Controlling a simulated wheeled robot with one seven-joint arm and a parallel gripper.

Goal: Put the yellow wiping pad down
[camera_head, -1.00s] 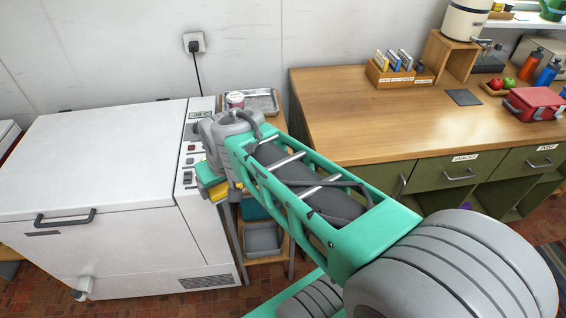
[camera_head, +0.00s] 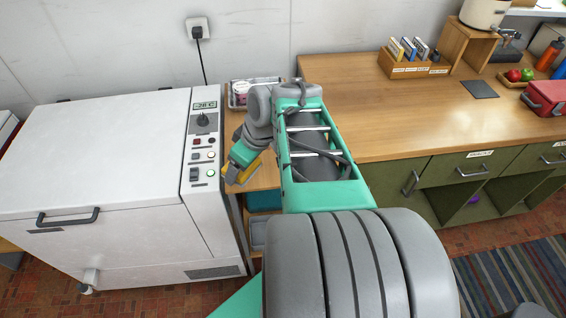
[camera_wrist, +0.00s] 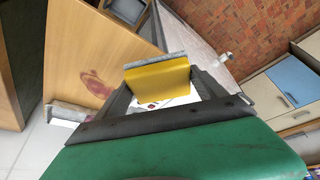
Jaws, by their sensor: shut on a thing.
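My gripper (camera_wrist: 160,84) is shut on the yellow wiping pad (camera_wrist: 157,80), a thick yellow block with a grey layer along one edge, held between the two fingers. In the head view my gripper (camera_head: 238,166) hangs beside the white freezer's control panel, over the narrow wooden stand (camera_head: 268,176); a bit of yellow shows at its tip. In the wrist view a wooden surface (camera_wrist: 75,50) with a dark reddish stain (camera_wrist: 96,84) lies beyond the pad to the left. I cannot tell whether the pad touches anything; the head view mostly hides it.
The white freezer (camera_head: 100,150) stands close at the left. A metal tray (camera_head: 268,84) with a tin lies at the stand's back. Bins (camera_head: 263,200) sit on its lower shelves. The wooden workbench (camera_head: 400,120) at the right has a broad bare top.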

